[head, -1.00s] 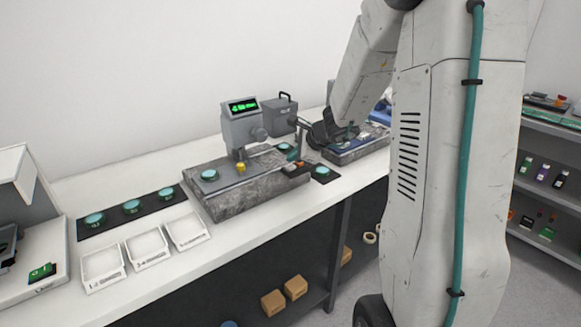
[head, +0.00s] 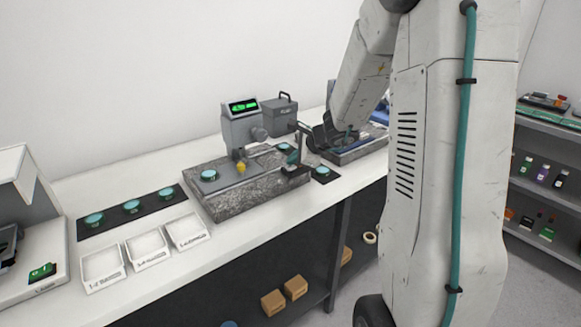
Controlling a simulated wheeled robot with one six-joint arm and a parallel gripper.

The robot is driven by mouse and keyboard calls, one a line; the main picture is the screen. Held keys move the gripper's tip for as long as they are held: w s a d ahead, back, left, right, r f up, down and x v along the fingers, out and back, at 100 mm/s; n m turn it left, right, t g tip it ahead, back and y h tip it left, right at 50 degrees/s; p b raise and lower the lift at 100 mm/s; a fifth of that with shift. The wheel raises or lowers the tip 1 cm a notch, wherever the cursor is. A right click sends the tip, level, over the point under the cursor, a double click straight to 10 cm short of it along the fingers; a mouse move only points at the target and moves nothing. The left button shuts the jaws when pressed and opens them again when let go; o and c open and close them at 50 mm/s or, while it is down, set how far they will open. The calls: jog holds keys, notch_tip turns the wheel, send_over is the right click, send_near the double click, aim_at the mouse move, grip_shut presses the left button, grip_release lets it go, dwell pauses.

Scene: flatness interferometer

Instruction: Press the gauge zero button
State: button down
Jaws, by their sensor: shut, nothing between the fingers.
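The gauge (head: 240,128) is a grey instrument with a lit green display (head: 243,106), standing on a speckled granite slab (head: 230,203). A yellow knob-like part (head: 241,168) sits below it. A small dark box (head: 296,171) lies at the slab's right front edge. My gripper (head: 294,158) is shut and empty, pointing down just over this box. Any button on top of the box is covered by the gripper, and I cannot tell whether the fingertips touch it. A teal disc (head: 208,175) rests on the slab's left part.
A black mat (head: 111,220) with several teal discs lies at the left, beside white trays (head: 147,262). Another teal disc (head: 321,171) sits right of the slab. A second granite slab (head: 357,152) stands further right. My arm hides part of the bench.

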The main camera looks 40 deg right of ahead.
aim_at(293, 167)
jog(key=shift+f, duration=0.3)
dwell(0.5)
jog(key=shift+r, duration=0.9)
jog(key=shift+r, duration=2.5)
jog(key=shift+a, duration=0.1)
